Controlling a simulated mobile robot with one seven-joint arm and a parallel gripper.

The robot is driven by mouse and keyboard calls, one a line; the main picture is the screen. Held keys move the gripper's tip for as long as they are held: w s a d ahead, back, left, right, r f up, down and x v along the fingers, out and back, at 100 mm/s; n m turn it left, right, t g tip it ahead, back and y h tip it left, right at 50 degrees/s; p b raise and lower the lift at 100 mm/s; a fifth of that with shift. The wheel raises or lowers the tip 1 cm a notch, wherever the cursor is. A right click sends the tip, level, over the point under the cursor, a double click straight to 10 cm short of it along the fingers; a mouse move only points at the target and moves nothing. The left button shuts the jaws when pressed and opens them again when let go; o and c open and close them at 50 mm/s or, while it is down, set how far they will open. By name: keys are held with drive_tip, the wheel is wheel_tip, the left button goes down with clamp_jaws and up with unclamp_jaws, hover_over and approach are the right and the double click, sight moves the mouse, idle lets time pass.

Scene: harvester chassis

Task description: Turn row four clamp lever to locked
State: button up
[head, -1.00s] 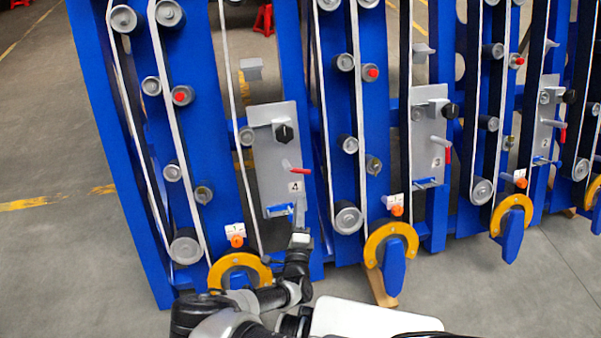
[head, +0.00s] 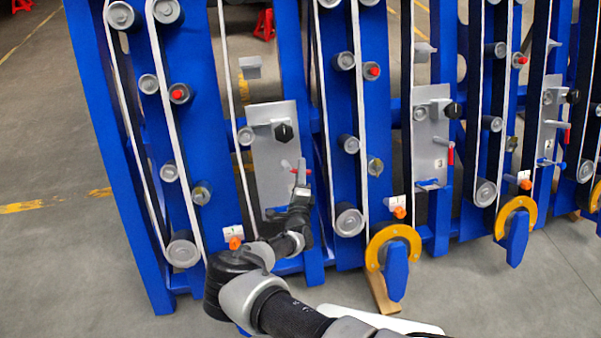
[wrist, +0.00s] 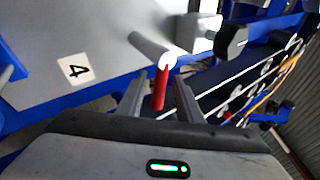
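The row four clamp lever has a grey hub and a red handle (wrist: 159,88). In the head view its red part (head: 307,171) shows beside my gripper, near the plate's right edge. It sits on the grey row four plate (head: 268,185), whose "4" label (wrist: 75,69) shows in the wrist view. My gripper (wrist: 158,92) is open, with one finger on each side of the red handle. I cannot tell whether a finger touches it. In the head view my gripper (head: 300,178) covers the label and part of the lever.
A black knob (head: 283,132) on a grey mount sits just above the lever; its mount lies near the fingers in the wrist view. Blue frame posts, belts and rollers flank the plate. Other rows' plates (head: 430,150) stand to the right. Open floor lies left.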

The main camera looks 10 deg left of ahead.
drive_tip(key=shift+c, duration=0.5)
clamp_jaws()
